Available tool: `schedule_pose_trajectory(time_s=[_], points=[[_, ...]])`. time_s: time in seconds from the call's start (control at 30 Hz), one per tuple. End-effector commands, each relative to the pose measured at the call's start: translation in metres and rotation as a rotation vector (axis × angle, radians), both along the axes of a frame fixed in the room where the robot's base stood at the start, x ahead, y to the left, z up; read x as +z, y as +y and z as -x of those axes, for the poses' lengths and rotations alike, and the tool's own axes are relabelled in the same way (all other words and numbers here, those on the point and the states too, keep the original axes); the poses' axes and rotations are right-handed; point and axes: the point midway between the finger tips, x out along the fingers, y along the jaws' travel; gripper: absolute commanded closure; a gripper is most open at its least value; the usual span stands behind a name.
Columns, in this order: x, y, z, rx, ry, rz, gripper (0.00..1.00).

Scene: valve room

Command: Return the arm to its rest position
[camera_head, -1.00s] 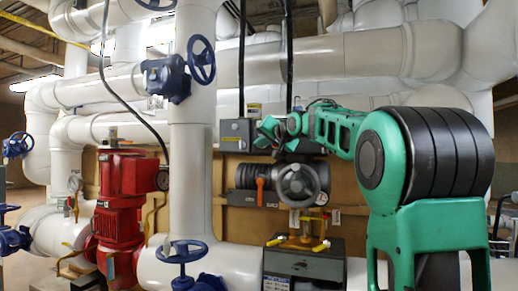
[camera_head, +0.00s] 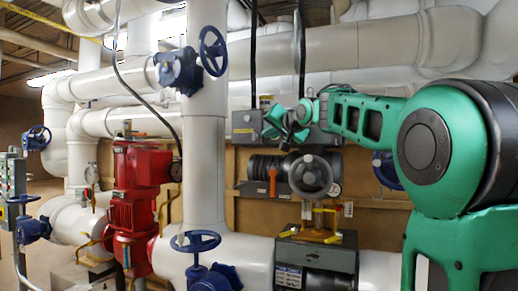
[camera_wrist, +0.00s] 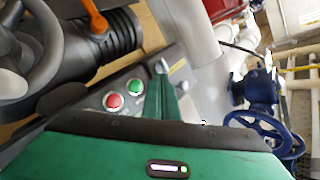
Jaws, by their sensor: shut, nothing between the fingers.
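My green arm reaches in from the right in the head view, with its elbow bent. My gripper (camera_head: 276,124) is at its far end, in front of the pipes and above the grey handwheel (camera_head: 311,175). In the wrist view my gripper (camera_wrist: 163,72) shows as a narrow green pair of fingers, shut with nothing between them. It points past a grey box with a red and a green button (camera_wrist: 115,92). Whether the fingers touch the box cannot be told.
An orange lever (camera_head: 272,182) is left of the handwheel. A blue valve wheel (camera_head: 212,51) is up left, and another blue wheel (camera_head: 195,241) is lower down. A red pump (camera_head: 136,195) stands at left. White pipes fill the back.

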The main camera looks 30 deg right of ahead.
Motion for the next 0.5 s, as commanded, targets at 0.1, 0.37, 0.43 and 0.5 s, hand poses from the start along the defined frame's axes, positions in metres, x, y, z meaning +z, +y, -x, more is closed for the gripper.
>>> schedule_pose_trajectory(time_s=[0.1,0.37,0.43,0.5], points=[[0.0,0.0,0.0,0.0,0.0,0.0,1.0],[-0.036,-0.004,0.013,-0.021,0.085,0.009,1.0],[-0.069,-0.008,0.026,-0.039,0.163,0.018,1.0],[-0.108,-0.011,0.045,-0.053,0.259,0.028,1.0]])
